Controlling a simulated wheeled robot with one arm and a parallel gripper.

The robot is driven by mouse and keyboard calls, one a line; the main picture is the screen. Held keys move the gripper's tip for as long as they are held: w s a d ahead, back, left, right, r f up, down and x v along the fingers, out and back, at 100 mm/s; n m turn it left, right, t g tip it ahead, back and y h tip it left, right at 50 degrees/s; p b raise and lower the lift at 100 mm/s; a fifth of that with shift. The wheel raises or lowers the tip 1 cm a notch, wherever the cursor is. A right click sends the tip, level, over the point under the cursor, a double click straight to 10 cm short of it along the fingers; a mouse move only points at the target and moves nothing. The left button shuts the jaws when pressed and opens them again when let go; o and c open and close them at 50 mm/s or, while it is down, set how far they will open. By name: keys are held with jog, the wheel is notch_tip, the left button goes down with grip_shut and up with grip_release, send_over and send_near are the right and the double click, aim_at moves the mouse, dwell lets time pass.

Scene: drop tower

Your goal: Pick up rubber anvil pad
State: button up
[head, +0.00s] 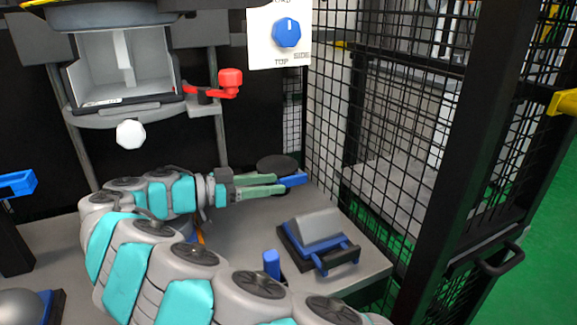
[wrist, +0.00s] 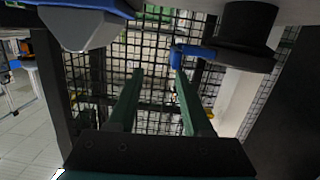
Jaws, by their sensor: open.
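The rubber anvil pad appears to be the black round disc (head: 277,163) with a blue tab (head: 294,180), at the back right of the table in the head view. In the wrist view the disc (wrist: 238,54) shows at the upper right, and its blue tab (wrist: 188,57) points left. My gripper (head: 284,185) is open, with two green fingers reaching right toward the tab. In the wrist view the tab is close to the right fingertip of my gripper (wrist: 160,74). I cannot tell whether they touch. Nothing shows between the fingers.
A grey wedge block in a blue-handled frame (head: 318,232) sits at the table's front right, with a blue post (head: 271,264) beside it. A grey dome (head: 22,308) is at lower left. A red lever (head: 228,82) hangs above. Black mesh (head: 400,140) closes the right side.

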aim_at(307, 176)
jog(key=shift+w+a+f, duration=0.3)
jog(key=shift+w+f, duration=0.2)
jog(key=shift+f, duration=0.1)
jog(key=shift+w+r+x, duration=0.15)
jog(key=shift+x, duration=1.05)
jog(key=shift+w+r+x, duration=0.1)
jog(key=shift+w+x, duration=0.05)
jog(key=shift+x, duration=1.1)
jog(key=shift+w+r+x, duration=0.15)
jog(key=shift+w+x, duration=0.05)
jog(key=shift+x, duration=1)
jog(key=shift+a, duration=0.2)
jog(key=shift+c, duration=0.2)
grip_shut()
